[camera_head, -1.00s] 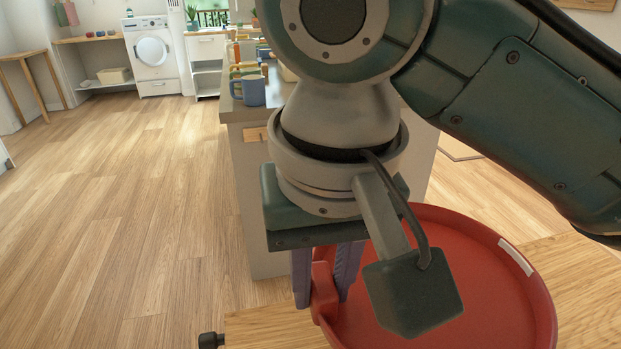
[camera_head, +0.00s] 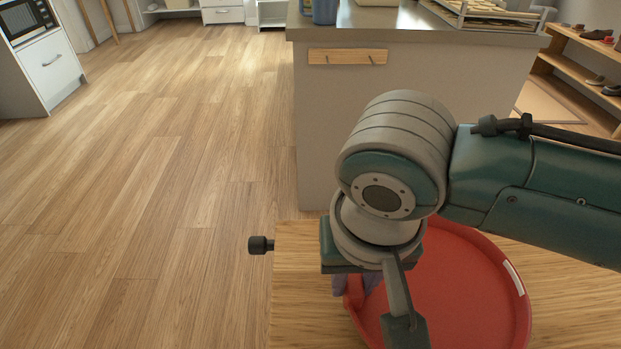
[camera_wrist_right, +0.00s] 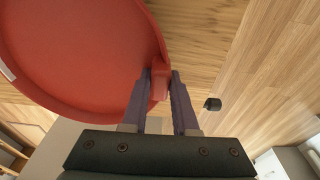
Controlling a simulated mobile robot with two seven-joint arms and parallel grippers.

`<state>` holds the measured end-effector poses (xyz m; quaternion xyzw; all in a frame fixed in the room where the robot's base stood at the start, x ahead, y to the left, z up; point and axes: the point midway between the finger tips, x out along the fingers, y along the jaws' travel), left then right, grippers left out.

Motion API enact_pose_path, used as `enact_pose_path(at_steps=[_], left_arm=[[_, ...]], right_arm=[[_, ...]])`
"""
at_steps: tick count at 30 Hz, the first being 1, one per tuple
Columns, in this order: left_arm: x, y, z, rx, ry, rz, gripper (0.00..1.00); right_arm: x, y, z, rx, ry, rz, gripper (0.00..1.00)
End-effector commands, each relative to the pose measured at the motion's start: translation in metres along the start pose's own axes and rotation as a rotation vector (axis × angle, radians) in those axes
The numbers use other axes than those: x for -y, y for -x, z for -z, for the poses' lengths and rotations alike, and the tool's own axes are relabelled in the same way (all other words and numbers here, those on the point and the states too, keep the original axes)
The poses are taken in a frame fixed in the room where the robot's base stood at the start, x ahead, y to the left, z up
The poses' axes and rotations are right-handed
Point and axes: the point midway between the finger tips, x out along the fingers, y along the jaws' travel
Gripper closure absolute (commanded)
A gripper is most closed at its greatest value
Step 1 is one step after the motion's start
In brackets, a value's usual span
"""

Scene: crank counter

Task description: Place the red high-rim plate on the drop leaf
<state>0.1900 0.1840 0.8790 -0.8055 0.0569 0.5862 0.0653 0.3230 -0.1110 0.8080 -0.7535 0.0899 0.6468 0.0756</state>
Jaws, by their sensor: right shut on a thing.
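The red high-rim plate (camera_head: 470,283) has a small tab and a white strip on its rim. It is level above or on a wooden surface (camera_head: 300,300), which looks like the drop leaf; I cannot tell whether it touches. My right gripper (camera_head: 358,288) is shut on the plate's tab, at its left edge in the head view. In the right wrist view, the purple fingers (camera_wrist_right: 161,85) stand on both sides of the tab, and the plate (camera_wrist_right: 80,55) fills the upper left. My left gripper is out of view.
A black knob (camera_head: 260,245) sticks out from the wooden surface's left edge. Behind stands a counter (camera_head: 400,70) with a blue mug (camera_head: 325,11) and a rack (camera_head: 490,12) on top. Open floor lies to the left.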

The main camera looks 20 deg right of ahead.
Motion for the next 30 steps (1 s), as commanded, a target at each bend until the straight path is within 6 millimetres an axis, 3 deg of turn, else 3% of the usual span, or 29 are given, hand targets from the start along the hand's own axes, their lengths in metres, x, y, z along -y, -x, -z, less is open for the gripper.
enact_pose_path(at_steps=[1,4,17,18,25,30], left_arm=[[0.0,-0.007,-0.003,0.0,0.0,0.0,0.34],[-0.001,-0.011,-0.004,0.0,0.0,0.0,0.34],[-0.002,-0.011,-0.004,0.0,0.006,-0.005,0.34],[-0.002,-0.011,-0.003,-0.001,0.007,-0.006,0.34],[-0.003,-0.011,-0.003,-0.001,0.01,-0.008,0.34],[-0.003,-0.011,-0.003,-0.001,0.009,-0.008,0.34]], right_arm=[[0.0,-0.012,-0.002,0.001,0.0,-0.002,1.0],[0.0,-0.023,-0.004,0.0,0.0,-0.001,1.0],[0.001,-0.028,-0.004,0.0,0.0,0.001,1.0],[0.001,-0.028,-0.004,0.0,0.0,0.001,0.68],[0.0,-0.027,-0.004,0.0,0.0,0.001,0.43],[0.0,-0.027,-0.004,0.0,0.0,0.0,0.43]])
